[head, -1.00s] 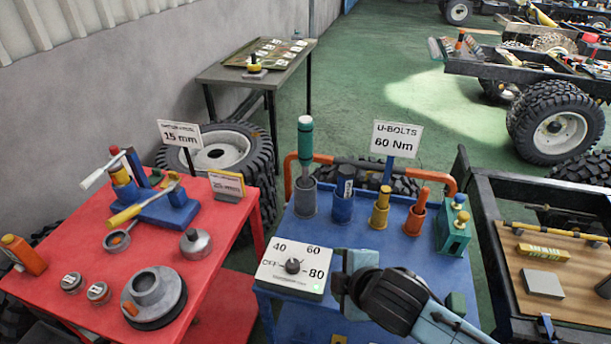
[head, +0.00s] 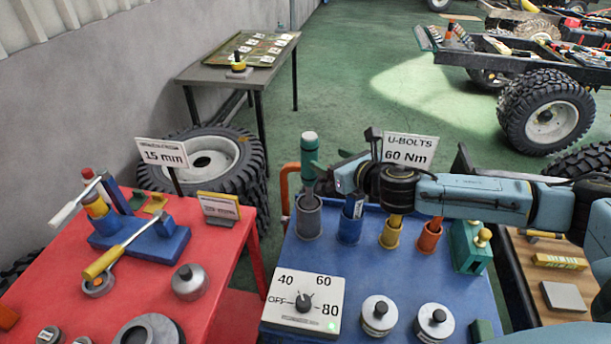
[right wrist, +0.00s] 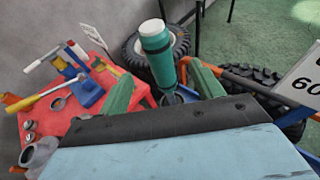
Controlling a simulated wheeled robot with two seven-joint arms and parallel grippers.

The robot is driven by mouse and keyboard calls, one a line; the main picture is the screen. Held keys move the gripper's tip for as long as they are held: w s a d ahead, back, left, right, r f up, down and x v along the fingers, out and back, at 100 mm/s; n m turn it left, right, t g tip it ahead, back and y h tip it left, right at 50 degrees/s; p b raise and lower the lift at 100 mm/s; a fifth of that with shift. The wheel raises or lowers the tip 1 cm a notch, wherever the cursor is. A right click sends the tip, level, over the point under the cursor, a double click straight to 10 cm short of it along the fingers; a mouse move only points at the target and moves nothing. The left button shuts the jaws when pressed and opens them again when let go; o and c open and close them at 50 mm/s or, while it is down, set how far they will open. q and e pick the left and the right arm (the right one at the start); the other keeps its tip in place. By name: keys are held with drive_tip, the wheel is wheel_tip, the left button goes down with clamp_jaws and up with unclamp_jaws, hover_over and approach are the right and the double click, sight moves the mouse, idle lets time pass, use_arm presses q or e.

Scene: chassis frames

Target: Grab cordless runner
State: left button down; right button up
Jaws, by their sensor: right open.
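The cordless runner appears to be the green-bodied tool with a pale top (head: 309,147), upright in a grey cup (head: 308,217) on the blue trolley (head: 382,275). My right gripper (head: 318,174) reaches in from the right at the tool's height, its fingers close to the green body. In the right wrist view, the tool (right wrist: 158,52) stands between the two spread green fingers (right wrist: 160,90), with a visible gap on the right. The gripper is open and not closed on it. My left gripper is out of view.
Blue, yellow and orange cups (head: 391,233) with tools stand right of the grey cup, below my right arm. A U-BOLTS sign (head: 408,150) stands behind them. A dial box (head: 303,302) sits in front. The red table (head: 222,262) is at left.

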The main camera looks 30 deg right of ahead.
sight(315, 153)
drive_tip(key=x, duration=0.4)
drive_tip(key=shift+w+a, duration=0.15)
drive_tip(key=shift+w, duration=0.1)
drive_tip(key=shift+w+f, duration=0.2)
drive_tip(key=shift+w, duration=0.15)
drive_tip(key=shift+w+f, duration=0.1)
drive_tip(key=shift+w, duration=0.2)
drive_tip(key=shift+w+a, duration=0.15)
drive_tip(key=shift+w, duration=0.15)
drive_tip(key=x, duration=0.3)
drive_tip(key=shift+w+p, duration=0.15)
drive_tip(key=shift+p, duration=0.2)
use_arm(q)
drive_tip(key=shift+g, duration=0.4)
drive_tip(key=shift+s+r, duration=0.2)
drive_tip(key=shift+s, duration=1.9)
use_arm(e)
drive_tip(key=shift+w+a+f, duration=0.1)
drive_tip(key=shift+w, duration=0.55)
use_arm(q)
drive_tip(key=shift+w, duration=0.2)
use_arm(e)
clamp_jaws()
